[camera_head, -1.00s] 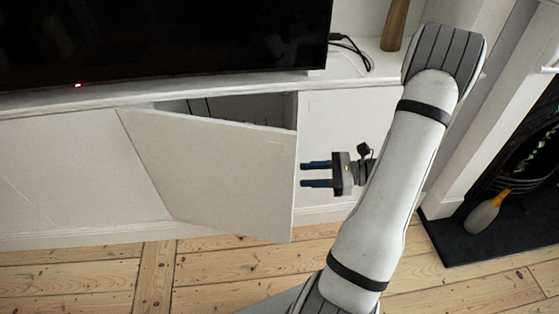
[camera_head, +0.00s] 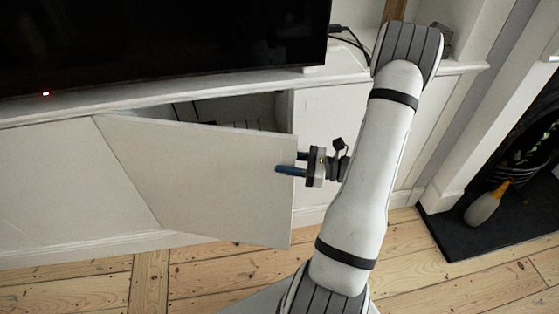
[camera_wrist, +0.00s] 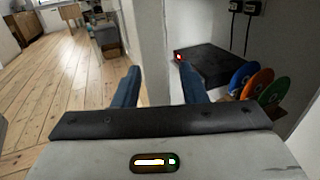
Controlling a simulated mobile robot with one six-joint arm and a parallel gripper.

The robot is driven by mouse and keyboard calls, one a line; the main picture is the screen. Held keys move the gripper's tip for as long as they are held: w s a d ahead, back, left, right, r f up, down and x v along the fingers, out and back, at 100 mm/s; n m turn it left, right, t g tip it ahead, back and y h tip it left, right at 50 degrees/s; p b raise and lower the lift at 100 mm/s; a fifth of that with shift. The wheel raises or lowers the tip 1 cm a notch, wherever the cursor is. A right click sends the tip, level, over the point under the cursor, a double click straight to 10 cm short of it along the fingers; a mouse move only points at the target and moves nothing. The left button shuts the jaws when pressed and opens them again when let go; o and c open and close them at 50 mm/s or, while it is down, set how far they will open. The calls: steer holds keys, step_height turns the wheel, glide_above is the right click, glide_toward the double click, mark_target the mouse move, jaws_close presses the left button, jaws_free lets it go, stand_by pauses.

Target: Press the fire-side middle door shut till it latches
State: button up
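The white middle door (camera_head: 205,180) of the low cabinet stands ajar, hinged at its left, with its free right edge swung out into the room. My gripper (camera_head: 288,163) is at that free edge, its blue fingers pointing left. In the wrist view the door's edge (camera_wrist: 153,45) stands upright between the two open fingers (camera_wrist: 158,78). The left finger is on the room side, the right finger on the cabinet side. I cannot tell whether either finger touches the door. The door's latch is not visible.
Inside the cabinet are a black box (camera_wrist: 210,66) with a red light and several coloured discs (camera_wrist: 258,82). A television (camera_head: 170,45) stands on top. A fireplace with a dark hearth (camera_head: 470,232) is at the right. Bare floorboards (camera_head: 215,285) lie in front.

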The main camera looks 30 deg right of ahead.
steer(key=shift+x, duration=1.05)
jaws_close()
